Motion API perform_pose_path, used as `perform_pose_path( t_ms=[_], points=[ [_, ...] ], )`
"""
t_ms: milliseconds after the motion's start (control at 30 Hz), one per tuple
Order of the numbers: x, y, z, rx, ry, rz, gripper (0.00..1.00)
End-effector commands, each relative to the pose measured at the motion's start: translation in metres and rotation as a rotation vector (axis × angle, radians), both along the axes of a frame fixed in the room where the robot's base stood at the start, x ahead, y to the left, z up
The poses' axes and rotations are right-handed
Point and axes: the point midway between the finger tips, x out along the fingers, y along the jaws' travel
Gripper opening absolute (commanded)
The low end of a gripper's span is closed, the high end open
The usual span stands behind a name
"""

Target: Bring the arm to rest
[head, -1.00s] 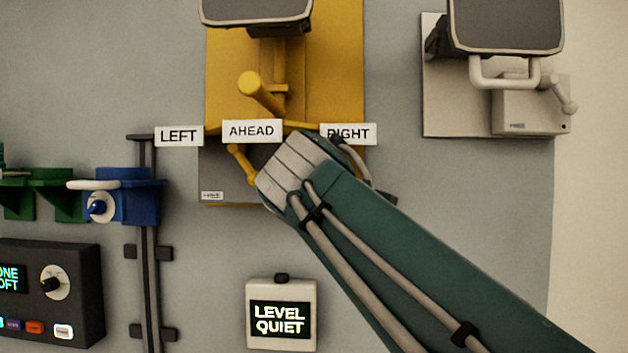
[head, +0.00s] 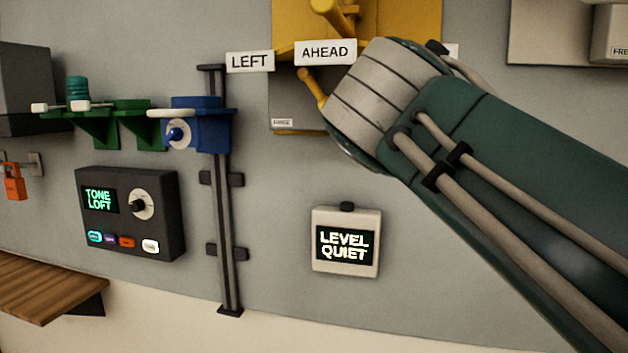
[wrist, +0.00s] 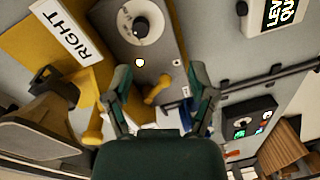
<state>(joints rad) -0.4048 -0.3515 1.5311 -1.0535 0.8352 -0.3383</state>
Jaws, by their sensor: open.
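My arm crosses the right half of the head view, its grey wrist in front of the yellow station; the fingers are hidden there. In the wrist view my gripper (wrist: 160,82) is open, with two separated green fingers and nothing visible between their tips. Beyond them is the station's grey panel with a dial (wrist: 140,20) and a yellow lever (wrist: 158,90). I cannot tell whether a finger touches the lever. In the head view the yellow station (head: 290,15) carries the LEFT label (head: 250,62) and the AHEAD label (head: 325,52); the RIGHT label (wrist: 66,30) shows in the wrist view.
A LEVEL QUIET box (head: 345,243) is on the wall below my wrist. A TONE LOFT panel (head: 130,212), a blue slider (head: 200,125) on a vertical rail and green brackets (head: 95,125) are at left. A wooden shelf (head: 50,290) juts out at lower left.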

Motion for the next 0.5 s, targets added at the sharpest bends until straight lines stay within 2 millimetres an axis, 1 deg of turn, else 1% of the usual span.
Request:
perform_pose_path(
  t_ms=[33,67,133,167,200,267,300,367,400,467,500],
  points=[
    [-0.002,-0.007,-0.021,0.043,0.041,-0.010,0.73],
    [-0.004,-0.011,-0.037,0.080,0.072,-0.015,0.73],
    [-0.011,-0.021,-0.080,0.184,0.152,-0.036,0.73],
    [-0.016,-0.024,-0.099,0.233,0.187,-0.048,0.73],
    [-0.022,-0.029,-0.125,0.298,0.233,-0.067,0.73],
    [-0.033,-0.035,-0.162,0.397,0.297,-0.098,0.73],
    [-0.042,-0.039,-0.187,0.464,0.338,-0.122,0.73],
    [-0.057,-0.042,-0.223,0.567,0.398,-0.162,0.73],
    [-0.067,-0.044,-0.247,0.638,0.435,-0.192,0.73],
    [-0.084,-0.046,-0.283,0.745,0.489,-0.241,0.73],
    [-0.096,-0.046,-0.306,0.817,0.523,-0.277,0.73]
  ],
)
